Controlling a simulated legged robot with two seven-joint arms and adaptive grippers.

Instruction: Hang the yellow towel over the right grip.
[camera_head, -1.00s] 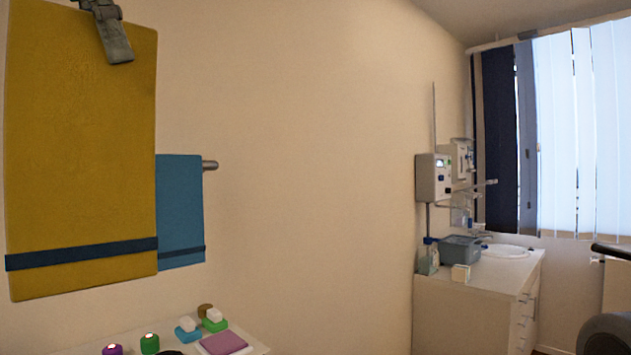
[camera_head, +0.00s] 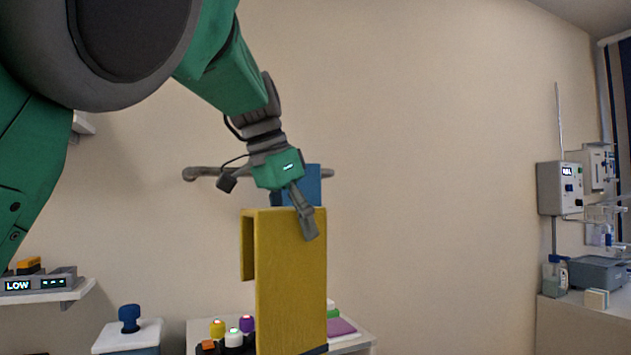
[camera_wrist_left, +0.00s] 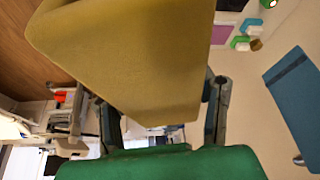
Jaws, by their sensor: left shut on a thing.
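The yellow towel (camera_head: 290,275) hangs folded from my left gripper (camera_head: 307,222), which is shut on it near its top right edge. It has a short flap at the left and a long front part. In the left wrist view the towel (camera_wrist_left: 130,55) fills the space between the two fingers (camera_wrist_left: 165,112). Behind the gripper, a grey wall rail (camera_head: 208,173) shows a left part and a right end (camera_head: 328,173); the gripper and a blue towel (camera_head: 313,185) hide its middle. The towel's top is lower than the rail in the head view. My right gripper is out of view.
A low table (camera_head: 358,346) below holds several coloured bottles and a purple cloth (camera_head: 341,328). A wall shelf (camera_head: 70,293) carries a device at the left. A counter with wall devices (camera_head: 558,188) stands far right. The wall between is bare.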

